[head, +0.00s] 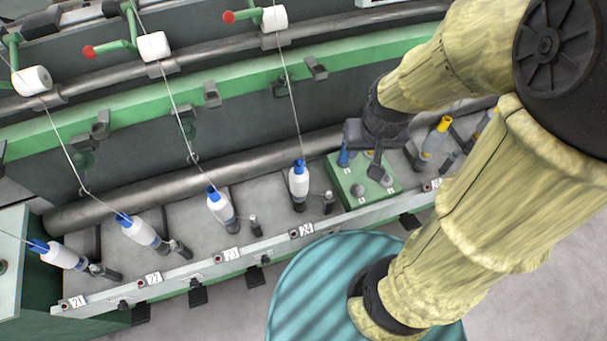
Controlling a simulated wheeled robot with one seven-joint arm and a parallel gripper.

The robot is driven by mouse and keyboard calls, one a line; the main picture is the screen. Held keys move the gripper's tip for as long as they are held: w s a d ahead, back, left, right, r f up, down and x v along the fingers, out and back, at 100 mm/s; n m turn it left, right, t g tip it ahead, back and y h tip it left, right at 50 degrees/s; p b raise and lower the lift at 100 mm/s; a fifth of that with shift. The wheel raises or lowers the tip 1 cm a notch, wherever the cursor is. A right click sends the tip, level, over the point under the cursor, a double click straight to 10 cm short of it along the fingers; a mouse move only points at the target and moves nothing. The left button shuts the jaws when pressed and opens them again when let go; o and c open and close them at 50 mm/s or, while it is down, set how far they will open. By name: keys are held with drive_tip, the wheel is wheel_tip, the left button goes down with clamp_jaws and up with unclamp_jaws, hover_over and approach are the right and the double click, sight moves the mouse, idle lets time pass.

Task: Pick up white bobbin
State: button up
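Several white bobbins with blue tops stand on the spindle rail: one at the far left (65,255), one beside it (140,232), one in the middle (221,208) and one nearest my arm (299,181). White rolls also sit on the upper rail, at left (32,80), middle (154,46) and right (274,18). My gripper (361,151) is over a green block (352,197), right of the nearest blue-topped bobbin and apart from it. Its two fingers look spread, with no white bobbin between them. A small blue piece (343,157) shows by the left fingertip; I cannot tell whether they touch.
Threads run from the upper rolls down to the bobbins. Yellow-topped bobbins (437,137) stand right of the block, partly behind my arm. A long metal roller (170,189) runs behind the spindles. A teal ribbed round surface (310,290) lies in front of the numbered rail.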

drive_tip(key=shift+o, duration=0.4)
drive_tip(key=shift+s, duration=0.15)
drive_tip(key=o, duration=0.3)
drive_tip(key=shift+a, duration=0.1)
drive_tip(key=m+g+b, duration=0.3)
drive_tip(key=m+b, duration=0.2)
drive_tip(key=b, duration=0.4)
hover_over(300, 163)
wheel_tip(300, 163, down, 8)
wheel_tip(300, 163, down, 11)
drive_tip(key=shift+p, duration=0.65)
